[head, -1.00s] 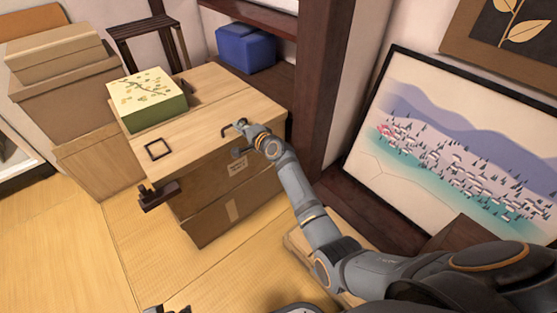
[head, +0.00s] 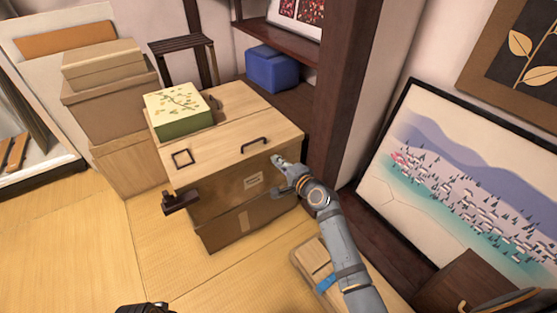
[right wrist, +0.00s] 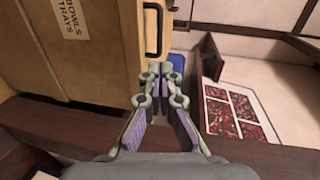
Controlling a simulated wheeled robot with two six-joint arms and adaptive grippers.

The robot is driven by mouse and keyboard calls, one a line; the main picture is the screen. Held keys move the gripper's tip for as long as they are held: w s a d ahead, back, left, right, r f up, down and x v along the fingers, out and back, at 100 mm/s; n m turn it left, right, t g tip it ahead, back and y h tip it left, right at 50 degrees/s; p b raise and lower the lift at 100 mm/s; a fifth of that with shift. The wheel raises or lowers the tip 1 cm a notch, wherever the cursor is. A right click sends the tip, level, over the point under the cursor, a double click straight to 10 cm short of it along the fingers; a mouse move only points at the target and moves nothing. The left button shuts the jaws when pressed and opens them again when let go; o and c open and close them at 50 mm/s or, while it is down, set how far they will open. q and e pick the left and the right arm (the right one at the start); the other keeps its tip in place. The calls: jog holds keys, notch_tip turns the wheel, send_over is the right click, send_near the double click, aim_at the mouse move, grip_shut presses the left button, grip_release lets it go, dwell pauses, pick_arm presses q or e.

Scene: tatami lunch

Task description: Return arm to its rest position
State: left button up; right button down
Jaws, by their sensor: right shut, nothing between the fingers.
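My right arm reaches up from the bottom right in the head view. Its gripper (head: 279,175) is shut and empty, beside the right front edge of the large wooden-topped box (head: 225,150). The dark handle (head: 254,146) on the box top is clear of the gripper, to its upper left. In the right wrist view the fingers of my right gripper (right wrist: 160,75) are together with nothing between them. The box's labelled side (right wrist: 85,50) and a dark handle (right wrist: 153,28) show there.
A green patterned box (head: 178,110) sits on the box top. A dark wooden bracket (head: 181,202) sticks out at its left front. A blue bin (head: 272,68) stands behind, a dark post to the right. A framed landscape (head: 460,180) leans at right. Tatami floor (head: 80,235) is open at left.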

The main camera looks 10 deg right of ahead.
jog(key=shift+s+f, duration=0.1)
jog(key=s+d+f+n+g+h, duration=0.2)
jog(key=s+f+n+g, duration=0.5)
jog(key=s, duration=0.6)
jog(key=s+d+f+n+g+h, duration=0.1)
jog(key=s+d+f+n+g, duration=0.3)
jog(key=s+f, duration=0.75)
pick_arm(q)
jog(key=s+a+f+p, duration=0.2)
jog(key=s+p, duration=0.6)
jog(key=p, duration=0.5)
jog(key=s+a+f+y+p, duration=0.1)
jog(key=s+a+f+p, duration=0.2)
jog(key=s+p, duration=0.6)
jog(key=p, duration=0.5)
jog(key=shift+s+a+f, duration=0.2)
jog(key=shift+f, duration=0.05)
pick_arm(e)
jog(key=s+d+f+n+g+h, duration=0.1)
jog(key=s+d, duration=0.1)
jog(key=s, duration=0.7)
jog(key=s+d+f+n+h, duration=0.1)
jog(key=s+d+f, duration=0.1)
jog(key=s, duration=0.8)
jog(key=s+d+f+n+g+h, duration=0.1)
jog(key=s+d, duration=0.2)
jog(key=s, duration=0.6)
jog(key=shift+s+d+f+g, duration=0.25)
jog(key=shift+s+d+g, duration=0.05)
jog(key=shift+s+d, duration=0.1)
